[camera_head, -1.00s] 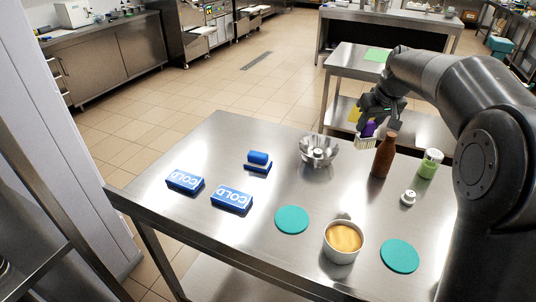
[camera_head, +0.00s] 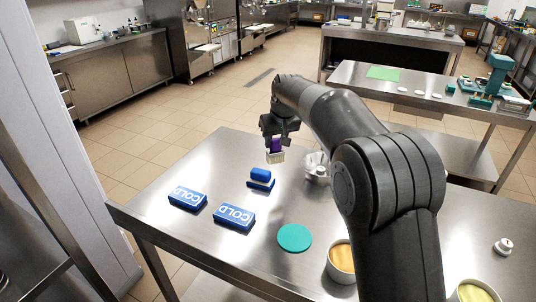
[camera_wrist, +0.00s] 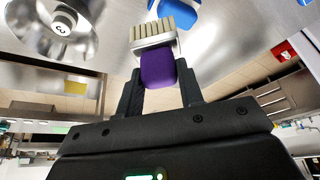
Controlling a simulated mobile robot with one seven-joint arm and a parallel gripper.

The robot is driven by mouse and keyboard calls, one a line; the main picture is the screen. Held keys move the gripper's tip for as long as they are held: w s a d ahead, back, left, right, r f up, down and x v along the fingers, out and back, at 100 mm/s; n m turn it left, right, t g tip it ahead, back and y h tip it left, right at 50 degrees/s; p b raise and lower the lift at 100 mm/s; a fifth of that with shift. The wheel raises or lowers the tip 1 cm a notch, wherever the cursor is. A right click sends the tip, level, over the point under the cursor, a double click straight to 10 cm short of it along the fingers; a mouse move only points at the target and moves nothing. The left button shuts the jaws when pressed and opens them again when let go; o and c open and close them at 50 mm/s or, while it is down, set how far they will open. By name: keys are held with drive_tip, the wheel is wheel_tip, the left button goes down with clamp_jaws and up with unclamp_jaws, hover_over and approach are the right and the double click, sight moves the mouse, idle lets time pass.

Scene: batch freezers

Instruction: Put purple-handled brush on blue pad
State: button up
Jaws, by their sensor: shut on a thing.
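The purple-handled brush (camera_head: 276,146) is held by my gripper (camera_head: 277,138), bristles down, above the far part of the steel table. In the wrist view, my gripper (camera_wrist: 159,86) is shut on the purple handle (camera_wrist: 158,68), and the pale bristles (camera_wrist: 165,25) stick out beyond it. Two flat blue slabs lettered COLD, left (camera_head: 188,198) and right (camera_head: 234,216), lie at the table's left. A blue block on a dark blue base (camera_head: 260,180) lies below and left of the brush in the picture. I cannot tell which is the blue pad.
A teal round mat (camera_head: 294,238) lies at the front middle, with a tan-filled bowl (camera_head: 341,270) beside it. A metal fluted bowl (camera_head: 314,168) is partly behind my arm; it shows in the wrist view (camera_wrist: 85,40). A small white-topped item (camera_head: 503,246) is at right.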

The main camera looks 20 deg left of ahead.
sight(269, 150)
drive_tip(key=shift+s+a+f, duration=0.1)
drive_tip(key=shift+a+f, duration=0.3)
drive_tip(key=shift+a, duration=0.2)
drive_tip(key=shift+a+f, duration=0.4)
drive_tip(key=shift+a, duration=0.2)
drive_tip(key=shift+f, duration=1.9)
drive_tip(key=shift+f, duration=0.15)
drive_tip(key=o, duration=1)
drive_tip(key=v, duration=1.2)
